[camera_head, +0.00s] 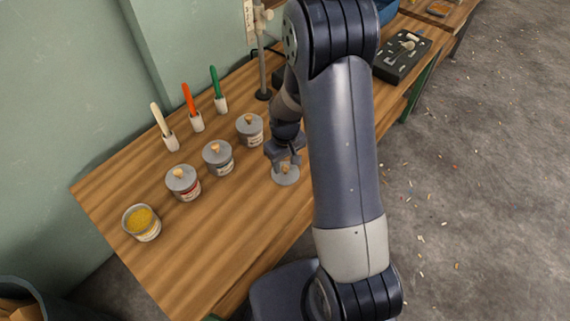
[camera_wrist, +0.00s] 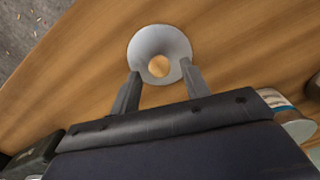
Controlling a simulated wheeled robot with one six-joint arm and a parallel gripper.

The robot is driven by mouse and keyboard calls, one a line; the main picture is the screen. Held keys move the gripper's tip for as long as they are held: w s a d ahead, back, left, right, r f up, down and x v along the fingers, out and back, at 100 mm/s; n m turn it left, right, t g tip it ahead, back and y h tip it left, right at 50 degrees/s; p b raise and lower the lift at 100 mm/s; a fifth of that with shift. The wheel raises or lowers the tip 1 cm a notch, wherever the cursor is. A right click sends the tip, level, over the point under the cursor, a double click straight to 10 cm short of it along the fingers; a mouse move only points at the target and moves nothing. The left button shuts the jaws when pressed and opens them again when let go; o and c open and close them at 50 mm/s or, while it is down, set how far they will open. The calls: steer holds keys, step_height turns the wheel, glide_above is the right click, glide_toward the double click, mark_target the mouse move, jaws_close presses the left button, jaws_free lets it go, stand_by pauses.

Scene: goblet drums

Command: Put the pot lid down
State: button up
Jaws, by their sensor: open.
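The pot lid (camera_head: 285,178) is a grey disc with a small wooden knob, lying on the wooden workbench near its front edge. It also shows in the wrist view (camera_wrist: 159,45), with its knob facing the camera. My gripper (camera_head: 287,158) is just above the lid. In the wrist view my gripper's two fingers (camera_wrist: 160,80) are apart, at either side of the lid's near part, with the knob between and slightly beyond them. I cannot tell whether the fingers touch the lid. An open pot (camera_head: 142,222) with yellow contents stands at the bench's left end.
Three lidded pots (camera_head: 183,182) (camera_head: 218,157) (camera_head: 250,129) stand in a row left of my gripper. Several brushes in white holders (camera_head: 196,122) stand behind them. A stand (camera_head: 263,80) and a dark tray (camera_head: 402,56) are farther back. The bench's front left is clear.

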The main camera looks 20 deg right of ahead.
mark_target(285, 167)
step_height(285, 167, up, 10)
steer(key=shift+p, duration=0.35)
step_height(285, 167, down, 12)
steer(key=shift+f+b, duration=0.1)
steer(key=shift+b, duration=0.45)
steer(key=shift+r, duration=1.4)
steer(key=shift+f, duration=0.1)
